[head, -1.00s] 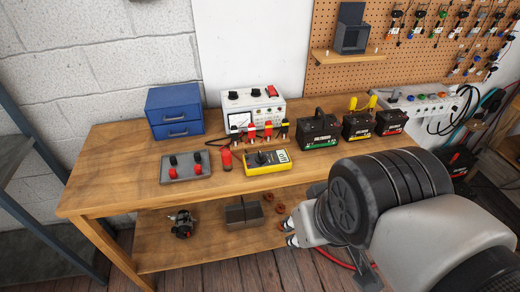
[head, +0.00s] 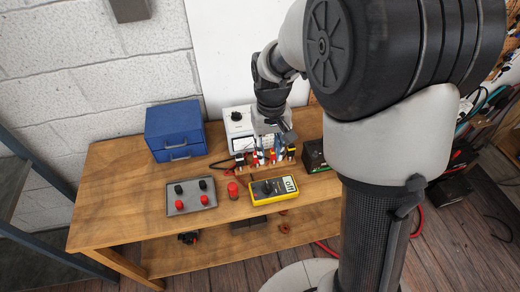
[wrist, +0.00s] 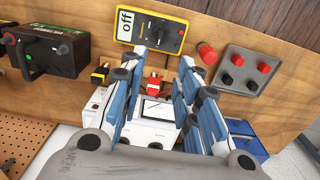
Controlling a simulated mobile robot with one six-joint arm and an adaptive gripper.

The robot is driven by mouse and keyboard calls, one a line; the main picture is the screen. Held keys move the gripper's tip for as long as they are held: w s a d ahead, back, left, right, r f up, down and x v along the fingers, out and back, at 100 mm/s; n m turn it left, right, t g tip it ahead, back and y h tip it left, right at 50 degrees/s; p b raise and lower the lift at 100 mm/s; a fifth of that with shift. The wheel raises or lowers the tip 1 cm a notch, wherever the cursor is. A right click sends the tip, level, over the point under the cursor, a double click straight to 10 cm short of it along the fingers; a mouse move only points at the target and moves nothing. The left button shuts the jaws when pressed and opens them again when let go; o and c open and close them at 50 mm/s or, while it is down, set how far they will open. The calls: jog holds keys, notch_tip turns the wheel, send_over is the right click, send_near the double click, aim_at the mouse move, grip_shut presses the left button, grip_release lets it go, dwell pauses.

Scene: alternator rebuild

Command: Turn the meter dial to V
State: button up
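The yellow meter (head: 274,191) lies on the wooden bench near its front edge, and its display reads "off". Its dark round dial (head: 267,187) sits on the black face left of the display. In the wrist view the meter (wrist: 181,37) is at the top, with the dial (wrist: 157,37) right of the display. My gripper (head: 272,157) is over the back of the bench, in front of the white instrument and behind the meter. In the wrist view my gripper (wrist: 162,68) has its blue-sided fingers apart with nothing gripped between them. It is apart from the dial.
A white bench instrument (head: 237,120) with red and black leads stands behind the meter. A red cylinder (head: 233,190) and a grey terminal plate (head: 190,207) lie to its left.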

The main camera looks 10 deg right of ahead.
aim_at(268, 186)
notch_tip(268, 186, down, 17)
jog(key=b, duration=0.4)
jog(key=shift+s, duration=0.15)
jog(key=shift+c, duration=0.2)
grip_shut()
